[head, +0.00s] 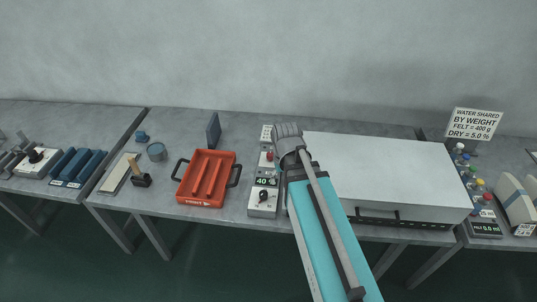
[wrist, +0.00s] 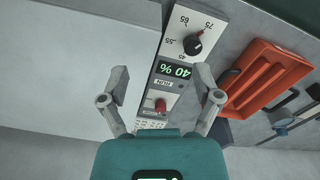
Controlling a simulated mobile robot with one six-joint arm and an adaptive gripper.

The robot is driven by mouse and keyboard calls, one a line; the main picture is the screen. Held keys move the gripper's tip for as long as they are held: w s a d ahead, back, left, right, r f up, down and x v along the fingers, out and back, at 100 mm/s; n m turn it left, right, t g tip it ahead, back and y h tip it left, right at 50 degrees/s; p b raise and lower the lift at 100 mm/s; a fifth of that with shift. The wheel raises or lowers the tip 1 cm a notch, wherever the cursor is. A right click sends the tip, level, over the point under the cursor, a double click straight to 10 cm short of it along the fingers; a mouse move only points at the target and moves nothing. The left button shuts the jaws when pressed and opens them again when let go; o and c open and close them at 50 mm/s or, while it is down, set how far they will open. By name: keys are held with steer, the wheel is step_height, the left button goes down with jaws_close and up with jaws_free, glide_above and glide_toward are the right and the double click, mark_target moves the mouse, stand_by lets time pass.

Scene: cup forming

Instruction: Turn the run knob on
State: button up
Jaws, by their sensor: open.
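The control panel (head: 257,209) is a narrow light box left of my arm in the head view, and it runs between my fingers in the wrist view. Its small red knob (wrist: 161,106), beside a label that seems to read RUN, also shows in the head view (head: 270,156). Whether the knob is on or off I cannot tell. A display (wrist: 173,70) reads 40 %. A black dial (wrist: 195,46) has marks 55, 65 and 75. My gripper (wrist: 163,75) is open and empty, with its fingers spread on either side of the panel; I see no contact with the knob.
A large white box (head: 385,175) with a dark front handle stands right of the panel. An orange tray (head: 207,178) with black handles lies to the left. A blue-grey upright plate (head: 213,131) stands behind it. A sign (head: 475,124) stands at the far right.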

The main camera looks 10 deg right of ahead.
steer(key=n, duration=0.2)
glide_above(270, 154)
steer(key=shift+a+r, duration=0.1)
steer(key=shift+r, duration=0.1)
steer(key=shift+f, duration=0.25)
step_height(270, 154, down, 13)
steer(key=b, duration=1.3)
steer(key=shift+f, duration=0.15)
